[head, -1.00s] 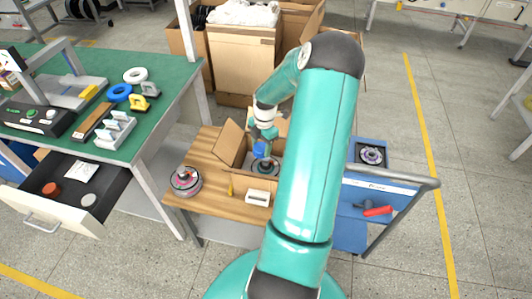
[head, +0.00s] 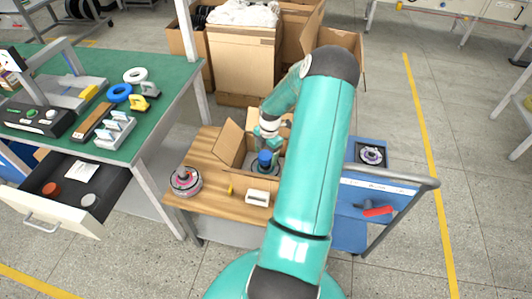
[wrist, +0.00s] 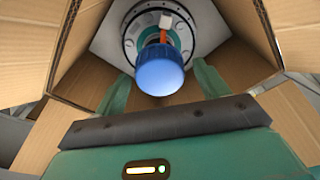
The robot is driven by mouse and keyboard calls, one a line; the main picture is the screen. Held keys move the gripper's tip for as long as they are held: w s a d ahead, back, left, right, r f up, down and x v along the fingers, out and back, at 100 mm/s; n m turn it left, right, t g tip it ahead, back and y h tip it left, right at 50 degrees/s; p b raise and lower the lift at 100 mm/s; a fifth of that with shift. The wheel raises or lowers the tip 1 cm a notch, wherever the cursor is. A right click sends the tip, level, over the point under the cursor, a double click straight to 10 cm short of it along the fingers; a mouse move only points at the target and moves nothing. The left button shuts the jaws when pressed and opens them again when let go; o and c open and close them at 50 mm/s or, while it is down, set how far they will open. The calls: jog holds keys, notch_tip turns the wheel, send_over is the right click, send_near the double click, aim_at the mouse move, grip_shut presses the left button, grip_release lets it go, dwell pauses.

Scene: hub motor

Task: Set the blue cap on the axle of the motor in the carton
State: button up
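The blue cap (head: 265,158) stands over the middle of the motor (head: 262,169) in the open carton (head: 231,143). In the wrist view the cap (wrist: 160,75) shows its round top, with the motor's round face (wrist: 133,45) behind it. The cap appears to sit on the axle, which it mostly hides. My gripper (head: 268,141) is just above and behind the cap. Its two fingers (wrist: 162,88) are spread, one on each side of the cap, with a gap to it.
The carton's raised flaps surround my gripper closely. A second motor (head: 185,181) and a white box (head: 257,197) are on the wooden top. A blue cart (head: 351,232) with a red-handled tool (head: 377,211) is at right. An open drawer (head: 110,205) is at left.

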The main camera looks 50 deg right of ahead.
aim_at(269, 153)
notch_tip(269, 153, up, 12)
jog(key=d, duration=0.1)
jog(key=w+a+r+m+h, duration=0.2)
jog(key=a+r+m, duration=0.1)
jog(key=a+r, duration=0.6)
jog(key=w+a+r+m+h, duration=0.1)
jog(key=w+a+r+m, duration=0.2)
jog(key=a+r, duration=0.65)
jog(key=s+a+r+m+t, duration=0.1)
jog(key=s+a+r+m, duration=0.1)
jog(key=a, duration=0.6)
jog(key=s+a+r+m+t+y, duration=0.1)
jog(key=s+a+r+m+t, duration=0.1)
jog(key=s+a, duration=0.4)
jog(key=s+a+r+m+t, duration=0.2)
jog(key=s+a+r+m, duration=0.1)
jog(key=a, duration=0.7)
jog(key=s+m, duration=0.1)
jog(key=m, duration=0.1)
jog(key=shift+s+r+m+y, duration=0.3)
jog(key=shift+m, duration=0.1)
jog(key=shift+a, duration=0.1)
